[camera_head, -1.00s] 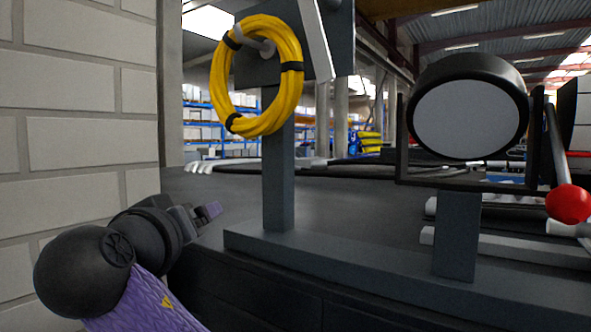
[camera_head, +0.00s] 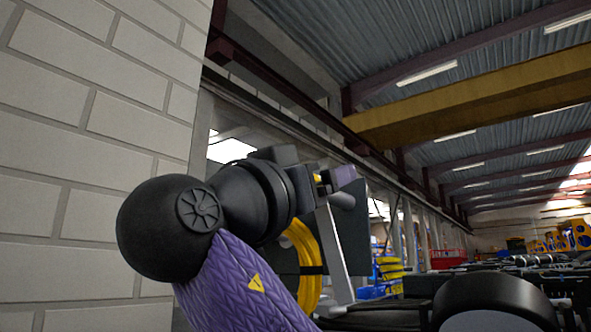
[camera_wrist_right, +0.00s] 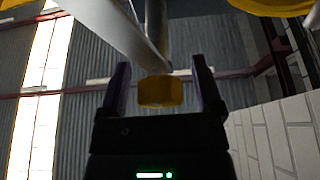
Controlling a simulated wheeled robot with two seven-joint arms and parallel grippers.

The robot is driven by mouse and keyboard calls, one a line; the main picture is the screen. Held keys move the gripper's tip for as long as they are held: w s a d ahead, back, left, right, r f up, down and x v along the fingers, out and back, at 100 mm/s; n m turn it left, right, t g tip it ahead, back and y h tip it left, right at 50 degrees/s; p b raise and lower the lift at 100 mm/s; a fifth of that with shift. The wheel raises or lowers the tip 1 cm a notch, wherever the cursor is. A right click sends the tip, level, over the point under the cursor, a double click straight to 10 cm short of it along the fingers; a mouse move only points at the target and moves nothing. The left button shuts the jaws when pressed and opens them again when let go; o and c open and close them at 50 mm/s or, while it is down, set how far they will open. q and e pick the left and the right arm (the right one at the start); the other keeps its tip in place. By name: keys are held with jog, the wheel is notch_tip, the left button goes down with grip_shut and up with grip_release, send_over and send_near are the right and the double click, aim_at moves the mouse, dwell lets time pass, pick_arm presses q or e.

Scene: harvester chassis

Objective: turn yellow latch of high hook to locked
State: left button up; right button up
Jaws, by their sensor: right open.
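The yellow latch (camera_wrist_right: 160,92) shows as a short yellow block in the right wrist view, near the end of a pale bar (camera_wrist_right: 112,30). It lies between the spread fingers of my right gripper (camera_wrist_right: 160,88), with a gap visible on each side. In the head view my right gripper (camera_head: 332,178) is at the top of the hook's dark plate (camera_head: 348,235) and covers much of it. A small yellow patch (camera_head: 318,178) shows by its fingers. The latch's far side and lock position cannot be made out. My left gripper is not in view.
A yellow coil (camera_head: 303,268) hangs just below the gripper, beside the grey bar (camera_head: 333,255). A white brick wall (camera_head: 95,140) stands close on the left. A round black lamp (camera_head: 492,303) is at the lower right. Open space lies under the roof to the right.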

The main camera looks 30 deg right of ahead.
jog(key=shift+w+d, duration=0.1)
jog(key=shift+w, duration=0.05)
grip_shut()
dwell(0.4)
